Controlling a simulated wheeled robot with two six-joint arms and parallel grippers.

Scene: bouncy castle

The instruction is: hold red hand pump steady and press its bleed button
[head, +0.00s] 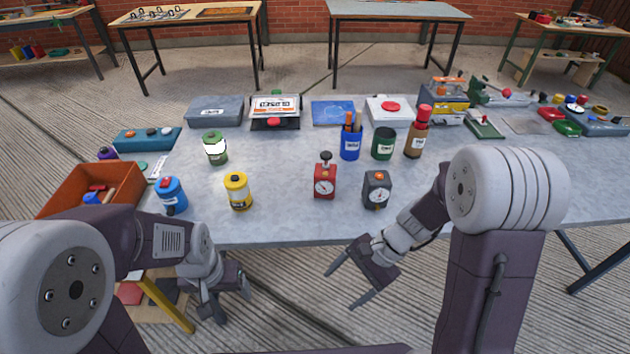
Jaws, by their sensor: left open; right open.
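The red hand pump (325,184) stands upright near the front edge of the grey table, with a dark knob on top and a white dial on its front. Its bleed button is too small to make out. My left gripper (235,300) is open and empty, below and in front of the table's front edge, to the left of the pump. My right gripper (345,287) is open and empty, also in front of the table edge, nearer to the pump. Neither gripper touches the pump.
A dark grey gauge block (377,189) stands close right of the pump. A yellow can (238,191) and a blue can (172,195) stand to the left. A blue cup (351,143), green cup (383,143) and red-topped brown bottle (418,135) stand behind. An orange bin (75,192) is far left.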

